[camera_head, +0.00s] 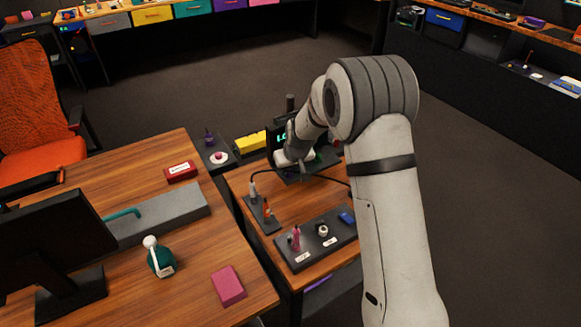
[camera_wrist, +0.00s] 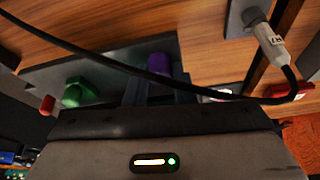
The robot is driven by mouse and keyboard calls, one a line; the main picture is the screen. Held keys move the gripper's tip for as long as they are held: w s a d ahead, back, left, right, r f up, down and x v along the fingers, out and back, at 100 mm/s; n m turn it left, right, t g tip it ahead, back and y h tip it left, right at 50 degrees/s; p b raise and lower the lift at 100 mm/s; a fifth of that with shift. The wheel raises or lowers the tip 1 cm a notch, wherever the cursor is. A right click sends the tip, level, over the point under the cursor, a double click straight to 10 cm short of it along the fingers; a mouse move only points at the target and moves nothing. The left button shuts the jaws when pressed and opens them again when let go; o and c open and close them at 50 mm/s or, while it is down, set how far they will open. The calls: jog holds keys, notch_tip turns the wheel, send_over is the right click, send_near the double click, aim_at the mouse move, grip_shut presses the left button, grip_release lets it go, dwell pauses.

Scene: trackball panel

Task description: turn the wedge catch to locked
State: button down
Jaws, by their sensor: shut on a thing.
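A dark panel (camera_wrist: 112,62) fills the upper left of the wrist view; its edge also shows in the head view (camera_head: 312,174). A purple part (camera_wrist: 158,65) stands on it between my fingers. My gripper (camera_wrist: 160,90) is shut on this purple part. A green knob (camera_wrist: 78,92) and a red piece (camera_wrist: 47,104) sit to its left, apart from my fingers. I cannot tell for sure which part is the wedge catch. In the head view my gripper (camera_head: 292,162) is over the panel, and my arm hides much of it. A small screen with green lettering (camera_head: 283,138) stands behind.
A black cable (camera_wrist: 110,70) crosses the wrist view close to my fingers. A dark tray (camera_head: 300,262) with several small parts lies in front of the panel. A yellow block (camera_head: 250,142) is at the left. The desk (camera_head: 190,290) holds a monitor and a teal bottle.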

jog(key=shift+m, duration=0.3)
jog(key=c, duration=1.2)
grip_release()
jog(key=v, duration=0.7)
jog(key=shift+s+r, duration=0.2)
jog(key=shift+r, duration=0.15)
